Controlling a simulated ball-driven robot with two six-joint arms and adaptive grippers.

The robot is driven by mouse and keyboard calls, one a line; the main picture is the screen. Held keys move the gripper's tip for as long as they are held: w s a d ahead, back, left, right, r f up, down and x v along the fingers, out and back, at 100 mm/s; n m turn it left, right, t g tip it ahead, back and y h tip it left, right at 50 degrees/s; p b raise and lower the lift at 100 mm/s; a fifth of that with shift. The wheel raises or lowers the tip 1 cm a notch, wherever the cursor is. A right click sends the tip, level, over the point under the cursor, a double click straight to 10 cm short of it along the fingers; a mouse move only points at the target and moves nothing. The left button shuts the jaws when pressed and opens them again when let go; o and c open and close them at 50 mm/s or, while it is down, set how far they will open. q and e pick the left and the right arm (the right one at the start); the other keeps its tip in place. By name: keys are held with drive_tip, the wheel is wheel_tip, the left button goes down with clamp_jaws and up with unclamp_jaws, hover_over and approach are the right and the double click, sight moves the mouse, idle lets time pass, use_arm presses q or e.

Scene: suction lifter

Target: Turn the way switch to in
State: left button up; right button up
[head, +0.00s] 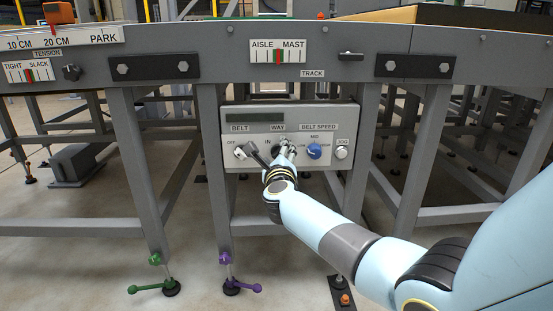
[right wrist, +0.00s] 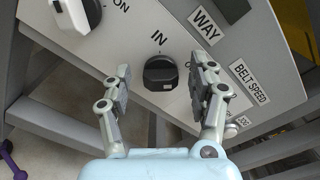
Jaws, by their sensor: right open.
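The way switch is a black knob (right wrist: 160,72) on the grey control panel (head: 232,113), under the IN label in the right wrist view. Small white marks show at its lower edge, but I cannot tell which way it points. My right gripper (right wrist: 166,69) is open, with one finger on each side of the knob and a visible gap to both. In the head view my right gripper (head: 284,150) is in front of the panel, below the WAY label, and hides most of the switch. My left gripper is not in view.
The belt switch (head: 242,151) is left of the way switch. The blue belt speed knob (head: 314,151) and the jog button (head: 341,152) are to its right. A grey frame beam (head: 215,65) with a track gauge (head: 278,57) runs above the panel.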

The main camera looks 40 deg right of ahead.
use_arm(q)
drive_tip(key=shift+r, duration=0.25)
use_arm(e)
drive_tip(key=shift+w+d, duration=0.1)
drive_tip(key=shift+c, duration=0.2)
drive_tip(key=c, duration=1.1)
